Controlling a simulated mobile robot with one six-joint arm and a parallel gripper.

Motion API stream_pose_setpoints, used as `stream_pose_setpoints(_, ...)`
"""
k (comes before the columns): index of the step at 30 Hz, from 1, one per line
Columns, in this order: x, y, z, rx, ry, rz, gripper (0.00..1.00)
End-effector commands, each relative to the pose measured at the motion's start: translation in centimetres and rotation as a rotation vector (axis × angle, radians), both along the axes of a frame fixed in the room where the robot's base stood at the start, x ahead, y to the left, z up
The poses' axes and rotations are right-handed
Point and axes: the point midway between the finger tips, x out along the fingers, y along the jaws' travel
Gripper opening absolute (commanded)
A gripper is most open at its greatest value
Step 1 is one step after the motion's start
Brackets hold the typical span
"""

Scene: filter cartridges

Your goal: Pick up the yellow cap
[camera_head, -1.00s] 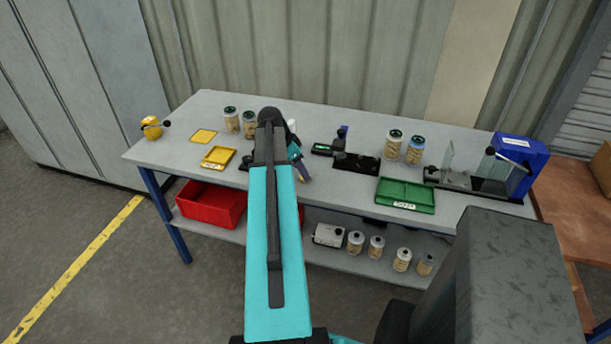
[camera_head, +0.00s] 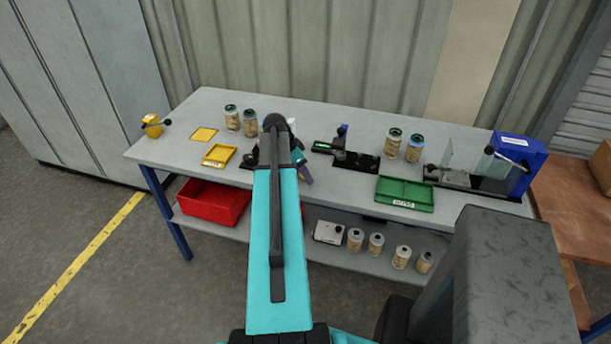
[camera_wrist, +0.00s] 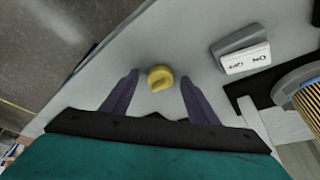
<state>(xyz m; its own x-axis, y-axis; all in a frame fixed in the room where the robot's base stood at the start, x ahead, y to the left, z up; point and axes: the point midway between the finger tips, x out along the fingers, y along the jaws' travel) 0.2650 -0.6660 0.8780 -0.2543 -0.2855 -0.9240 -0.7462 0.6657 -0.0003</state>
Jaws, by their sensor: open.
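The yellow cap (camera_wrist: 160,84) is a small round piece lying on the grey bench top in the wrist view. My gripper (camera_wrist: 160,76) is open, with one purple finger on each side of the cap and a gap on both sides. Whether the fingertips are down at the cap's height I cannot tell. In the head view, a purple finger of my gripper (camera_head: 305,173) shows beside my teal arm near the bench's front edge. The cap is not visible in that view; my arm covers part of the bench there.
In the wrist view, a grey block with a white lettered label (camera_wrist: 247,59) and a ribbed cartridge (camera_wrist: 308,93) stand right of the cap. In the head view, a yellow tray (camera_head: 219,155) lies left of my arm and a green tray (camera_head: 405,193) right.

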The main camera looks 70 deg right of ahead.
Motion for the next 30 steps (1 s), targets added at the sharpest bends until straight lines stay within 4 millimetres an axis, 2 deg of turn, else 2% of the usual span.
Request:
stream_pose_setpoints(1, 0.0, 0.0, 0.0, 0.0, 0.0, 0.0, 0.49)
stream_pose_setpoints(6, 0.0, 0.0, 0.0, 0.0, 0.0, 0.0, 0.2)
stream_pose_setpoints(7, 0.0, 0.0, 0.0, 0.0, 0.0, 0.0, 0.18)
stream_pose_setpoints(21, 0.0, 0.0, 0.2, 0.0, 0.0, -0.001, 0.17)
stream_pose_setpoints(30, 0.0, -0.1, 1.7, -0.002, -0.001, -0.001, 0.17)
